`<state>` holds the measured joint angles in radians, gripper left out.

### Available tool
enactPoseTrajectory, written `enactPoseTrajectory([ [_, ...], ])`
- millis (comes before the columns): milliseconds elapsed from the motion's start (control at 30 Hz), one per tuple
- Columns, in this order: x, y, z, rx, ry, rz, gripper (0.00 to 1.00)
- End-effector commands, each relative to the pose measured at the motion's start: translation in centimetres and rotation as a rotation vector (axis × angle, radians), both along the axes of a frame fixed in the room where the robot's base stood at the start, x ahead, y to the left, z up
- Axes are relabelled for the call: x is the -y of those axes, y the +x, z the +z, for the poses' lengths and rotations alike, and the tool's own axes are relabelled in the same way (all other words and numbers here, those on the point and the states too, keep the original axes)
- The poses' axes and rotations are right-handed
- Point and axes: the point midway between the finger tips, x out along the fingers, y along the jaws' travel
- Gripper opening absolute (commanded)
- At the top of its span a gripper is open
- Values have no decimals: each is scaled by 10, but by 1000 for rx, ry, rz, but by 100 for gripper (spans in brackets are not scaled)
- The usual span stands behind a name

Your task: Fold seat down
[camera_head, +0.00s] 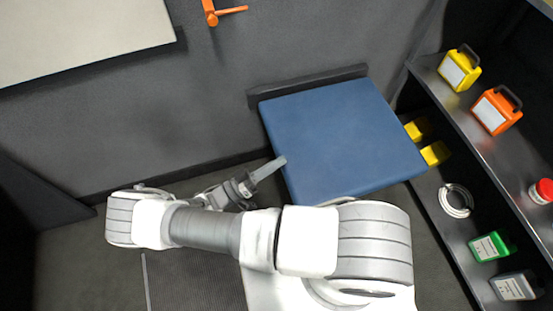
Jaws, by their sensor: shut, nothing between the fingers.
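The seat (345,135) is a blue square pad below a dark bracket (308,85) on the grey wall. Its broad blue face shows, and it looks folded out from the wall. My gripper (281,161) is shut and empty, with its grey fingertips at the left edge of the seat. The tips overlap the seat's edge in the picture; I cannot tell whether they touch it. My arm crosses the lower part of the view and hides the floor near the seat's front edge.
A shelf unit (440,88) on the right holds yellow, orange and green containers and a white ring (455,201). A pale panel (80,35) is at upper left, and an orange handle (212,12) is on the wall. Floor left of the seat is partly clear.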

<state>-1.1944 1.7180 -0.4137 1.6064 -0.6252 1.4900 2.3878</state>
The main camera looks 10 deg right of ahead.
Motion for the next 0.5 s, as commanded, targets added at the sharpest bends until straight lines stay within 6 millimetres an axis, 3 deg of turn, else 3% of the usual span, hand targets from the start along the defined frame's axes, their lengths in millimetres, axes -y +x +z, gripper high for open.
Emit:
enactPoseTrajectory([
  [100, 0, -3, -11, -13, 21, -2, 0],
  [500, -1, -4, -14, -15, 24, -3, 0],
])
